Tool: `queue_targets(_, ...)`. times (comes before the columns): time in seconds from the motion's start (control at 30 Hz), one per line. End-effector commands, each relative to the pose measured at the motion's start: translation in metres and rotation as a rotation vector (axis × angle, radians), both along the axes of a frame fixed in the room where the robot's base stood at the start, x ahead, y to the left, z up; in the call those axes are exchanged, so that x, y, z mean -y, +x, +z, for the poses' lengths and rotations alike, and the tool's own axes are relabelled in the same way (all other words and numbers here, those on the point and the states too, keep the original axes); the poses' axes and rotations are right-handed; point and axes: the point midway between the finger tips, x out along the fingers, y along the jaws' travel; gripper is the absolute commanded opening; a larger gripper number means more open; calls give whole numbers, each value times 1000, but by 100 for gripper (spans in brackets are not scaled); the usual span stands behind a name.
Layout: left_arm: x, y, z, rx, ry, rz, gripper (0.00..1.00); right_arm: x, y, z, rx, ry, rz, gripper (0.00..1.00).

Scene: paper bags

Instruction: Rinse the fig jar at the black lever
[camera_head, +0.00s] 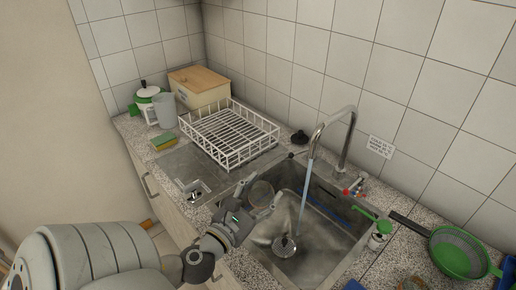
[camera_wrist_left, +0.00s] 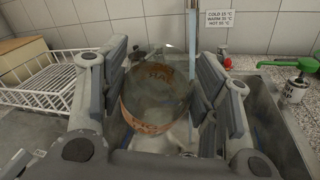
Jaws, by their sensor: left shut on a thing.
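The fig jar (camera_wrist_left: 155,90) is clear glass with an orange-brown label, its lettering not clearly readable. My left gripper (camera_wrist_left: 160,95) is shut on it, with a finger on each side. In the head view the jar (camera_head: 261,193) is held over the left part of the steel sink (camera_head: 335,216), left of the water stream (camera_head: 301,195). The stream runs from the tall tap (camera_head: 350,135) to the drain (camera_head: 284,245). A red lever (camera_head: 347,191) stands by the tap base. A small dark part (camera_head: 292,155) shows near the sink's back left; I cannot tell whether it is the black lever.
A white dish rack (camera_head: 232,135) stands left of the sink, with a sponge (camera_head: 163,141) nearer. A green-pump bottle (camera_head: 378,241) and green colander (camera_head: 458,252) stand at the right. A temperature sign (camera_head: 380,147) is on the wall.

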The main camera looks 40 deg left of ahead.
Motion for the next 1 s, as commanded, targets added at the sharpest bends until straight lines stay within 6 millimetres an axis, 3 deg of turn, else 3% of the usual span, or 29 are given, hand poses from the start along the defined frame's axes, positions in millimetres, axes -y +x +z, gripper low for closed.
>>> queue_targets(0.1, -13, 2, 7, 4, 0, 12, 29, -10, 0, 4, -1, 12, 0, 0)
queue_targets(0.27, -17, 6, 8, 7, -4, 18, 29, -11, 0, 5, 0, 13, 2, 0)
queue_targets(0.6, -5, 33, 2, 9, -4, 17, 29, 4, 0, 9, 0, -5, 0, 0)
queue_targets(1.0, 11, 69, -6, 8, -4, 18, 29, 5, 0, 9, 0, -5, -1, 0)
